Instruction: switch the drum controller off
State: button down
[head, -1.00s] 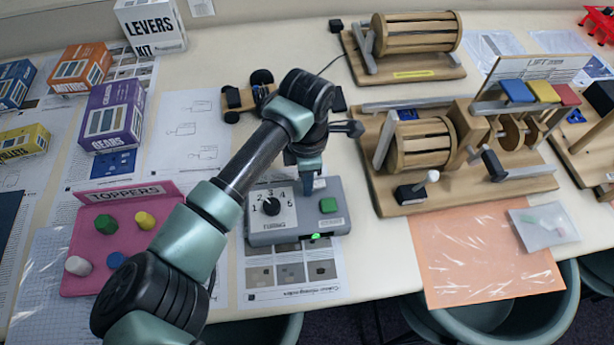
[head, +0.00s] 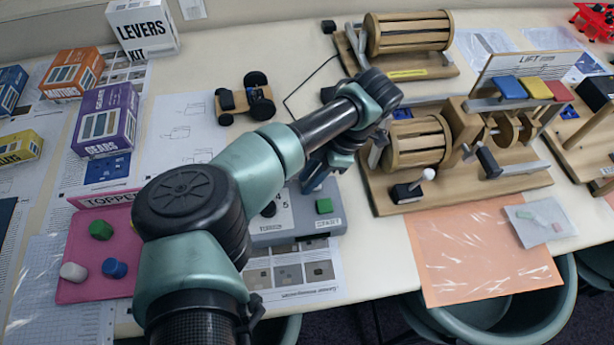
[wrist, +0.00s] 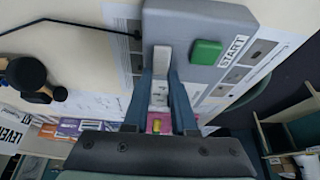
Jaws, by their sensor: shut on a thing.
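The drum controller (head: 338,196) is a grey box on the table, with a green START button (head: 323,206) and a numbered dial (head: 268,209). My arm covers part of its left and back. In the wrist view the controller (wrist: 205,18) lies ahead, with its green button (wrist: 206,52) right of my fingers. My gripper (wrist: 167,76) is shut on a pale grey switch lever (wrist: 162,57) on the controller's face. In the head view my gripper (head: 318,180) is at the box's back edge, and the lever is hidden there.
Wooden drum machines (head: 415,145) stand to the right, close to the controller. A pink TOPPERS tray (head: 75,290) with coloured pegs is at the left, partly behind my arm. A small wheeled car (head: 245,98) stands behind. An orange sheet (head: 480,255) lies at front right.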

jog(key=c, duration=0.7)
grip_release()
jog(key=b+v, duration=0.2)
jog(key=v, duration=1.1)
